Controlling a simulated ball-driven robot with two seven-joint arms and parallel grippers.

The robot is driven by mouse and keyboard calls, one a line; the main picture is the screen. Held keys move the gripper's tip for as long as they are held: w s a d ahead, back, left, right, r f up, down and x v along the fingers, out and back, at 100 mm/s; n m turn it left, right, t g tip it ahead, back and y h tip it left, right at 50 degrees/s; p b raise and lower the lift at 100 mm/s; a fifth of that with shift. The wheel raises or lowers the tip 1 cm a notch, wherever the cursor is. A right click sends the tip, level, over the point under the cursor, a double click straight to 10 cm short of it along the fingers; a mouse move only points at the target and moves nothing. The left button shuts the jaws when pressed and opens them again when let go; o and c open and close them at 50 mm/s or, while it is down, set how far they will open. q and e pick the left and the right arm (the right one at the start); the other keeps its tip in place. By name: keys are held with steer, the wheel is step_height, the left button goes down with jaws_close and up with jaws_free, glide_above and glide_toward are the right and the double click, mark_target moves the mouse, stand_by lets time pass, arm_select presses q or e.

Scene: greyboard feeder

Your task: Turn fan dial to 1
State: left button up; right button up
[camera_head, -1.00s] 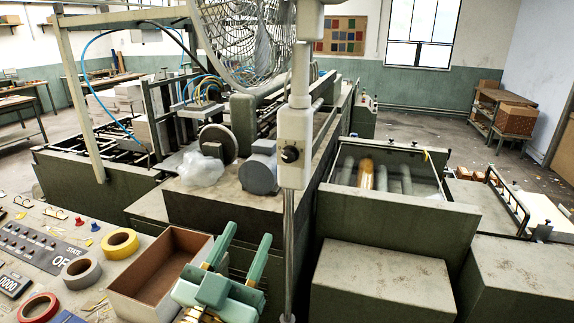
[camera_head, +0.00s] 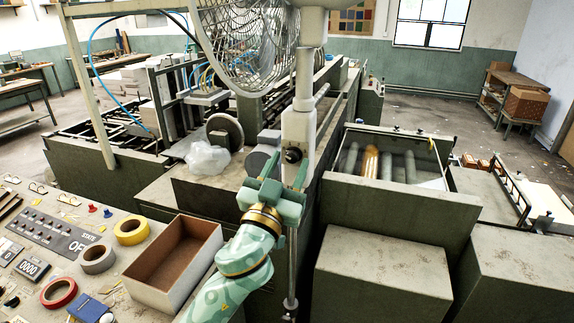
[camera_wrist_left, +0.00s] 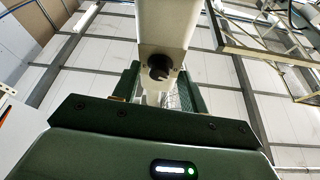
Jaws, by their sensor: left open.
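The fan (camera_head: 240,45) has a wire cage and stands on a pale pole above the machine. Its dark dial (camera_head: 293,155) sits on the front of a pale box on the pole. In the left wrist view the fingers (camera_wrist_left: 155,88) stand apart, either side of the box. Contact cannot be told. My right gripper is out of view.
A console at lower left carries an open cardboard box (camera_head: 175,255), a yellow tape roll (camera_head: 131,231), a grey roll (camera_head: 97,259) and a red roll (camera_head: 58,292). The green machine (camera_head: 385,205) with rollers is to the right of the pole.

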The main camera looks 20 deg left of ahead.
arm_select(q)
jaws_close()
steer(key=m+h+p, duration=0.1)
steer(key=m+p, duration=0.1)
steer(key=m+g+h+p, duration=0.1)
steer(key=m+p, duration=0.1)
steer(key=m, duration=0.1)
steer(key=m+h+p, duration=0.1)
steer(key=m+p, duration=0.1)
steer(key=m, duration=0.1)
steer(key=shift+a+r+g+h, duration=0.25)
steer(key=shift+r+g+h, duration=0.05)
steer(key=shift+a+f+m+g+h+p, duration=0.1)
steer(key=shift+m+g+h+p, duration=0.25)
steer(key=shift+m+p, duration=0.65)
steer(key=shift+m+g+h+p, duration=0.25)
steer(key=shift+m+h+p, duration=0.2)
steer(key=shift+m+p, duration=0.55)
